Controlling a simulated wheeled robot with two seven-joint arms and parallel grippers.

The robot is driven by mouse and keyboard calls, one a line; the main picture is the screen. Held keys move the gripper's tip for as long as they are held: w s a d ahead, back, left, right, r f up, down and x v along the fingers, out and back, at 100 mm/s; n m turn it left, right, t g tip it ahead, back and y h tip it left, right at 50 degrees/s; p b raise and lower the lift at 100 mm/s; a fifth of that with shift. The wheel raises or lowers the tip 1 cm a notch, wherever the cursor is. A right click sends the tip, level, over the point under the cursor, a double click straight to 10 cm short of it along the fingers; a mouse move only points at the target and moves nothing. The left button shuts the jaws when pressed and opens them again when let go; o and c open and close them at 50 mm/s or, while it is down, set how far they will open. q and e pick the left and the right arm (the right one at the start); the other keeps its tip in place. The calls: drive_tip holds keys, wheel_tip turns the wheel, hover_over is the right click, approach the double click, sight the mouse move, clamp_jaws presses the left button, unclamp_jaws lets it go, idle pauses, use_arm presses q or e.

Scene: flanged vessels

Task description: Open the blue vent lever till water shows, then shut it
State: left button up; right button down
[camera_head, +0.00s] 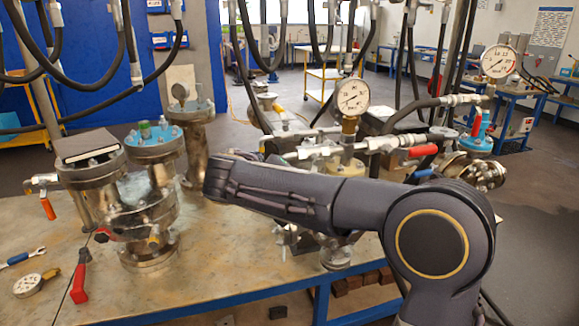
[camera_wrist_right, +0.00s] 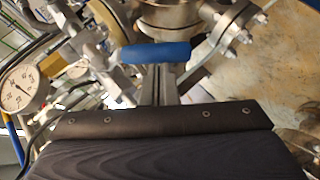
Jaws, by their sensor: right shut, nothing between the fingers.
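The blue vent lever (camera_wrist_right: 155,53) lies across the upper middle of the right wrist view, on metal pipework beside a flanged vessel (camera_wrist_right: 180,15). My right gripper (camera_wrist_right: 163,84) is shut and empty, its fingers just below the lever in that view; I cannot tell whether they touch it. In the head view my right forearm crosses the middle and my right gripper is not visible. A small blue handle (camera_head: 421,174) shows just above the forearm; I cannot tell if it is the same lever. No water is visible at the vent. My left gripper is not in view.
A pressure gauge (camera_head: 351,97) stands above the central pipework, and another gauge (camera_head: 498,61) is at right. A large flanged vessel (camera_head: 150,215) stands left on the bench. A red-handled tool (camera_head: 80,278) and a loose gauge (camera_head: 30,284) lie near it. Hoses hang overhead.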

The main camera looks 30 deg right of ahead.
drive_tip(key=d+f+n+h+b, duration=0.2)
drive_tip(key=d+f+h+b, duration=0.2)
drive_tip(key=b, duration=0.3)
drive_tip(key=shift+s+f+n+h, duration=0.3)
drive_tip(key=shift+s+n+h, duration=0.15)
drive_tip(key=shift+h, duration=0.25)
